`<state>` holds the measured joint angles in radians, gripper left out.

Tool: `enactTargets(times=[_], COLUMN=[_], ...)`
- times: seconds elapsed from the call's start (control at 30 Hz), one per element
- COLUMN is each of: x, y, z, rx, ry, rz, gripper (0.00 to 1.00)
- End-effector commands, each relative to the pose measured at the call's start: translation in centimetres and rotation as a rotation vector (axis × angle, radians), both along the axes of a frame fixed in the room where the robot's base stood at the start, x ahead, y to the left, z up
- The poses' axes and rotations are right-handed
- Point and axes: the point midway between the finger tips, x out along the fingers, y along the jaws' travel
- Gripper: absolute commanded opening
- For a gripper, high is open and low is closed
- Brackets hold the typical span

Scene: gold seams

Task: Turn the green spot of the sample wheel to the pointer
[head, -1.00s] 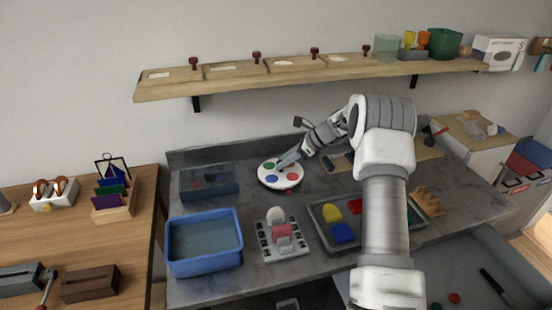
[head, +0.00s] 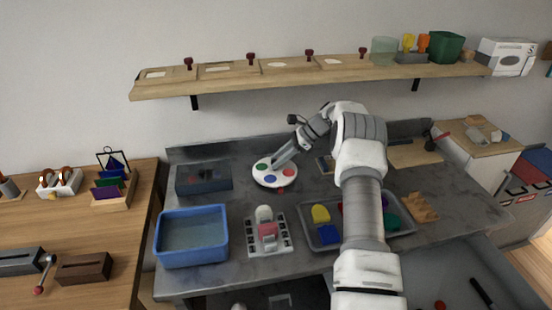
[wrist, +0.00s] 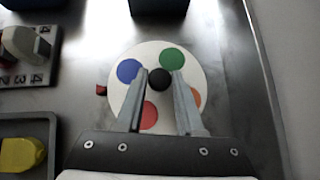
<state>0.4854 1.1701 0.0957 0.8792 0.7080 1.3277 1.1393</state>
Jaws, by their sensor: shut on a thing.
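The sample wheel (head: 275,183) is a white disc on the grey bench, with a black knob (wrist: 159,79) at its centre. In the wrist view its green spot (wrist: 172,59) is at the upper right, the blue spot (wrist: 130,70) at the upper left, the red spot (wrist: 148,115) at the bottom and the orange spot (wrist: 195,97) at the right, partly hidden by a finger. The small red pointer (wrist: 101,90) is just outside the left rim, nearest blue. My gripper (wrist: 160,80) is shut on the knob. The green spot also shows in the head view (head: 262,168).
A dark box (head: 204,180) stands left of the wheel and a blue tub (head: 192,262) at front left. A number-marked device (head: 267,233) and a grey tray (head: 345,240) with coloured blocks are in front. A shelf (head: 300,77) hangs above.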

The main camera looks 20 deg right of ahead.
Motion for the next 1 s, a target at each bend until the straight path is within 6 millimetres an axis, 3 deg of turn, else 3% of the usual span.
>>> enactTargets(times=[0.4, 1.0], x=[-0.11, -0.16], y=[-0.2, -0.17], z=[-0.16, -0.16], rx=[-0.001, -0.001], ry=[0.003, 0.005], rz=[0.138, 0.178], gripper=[0.0, 0.0])
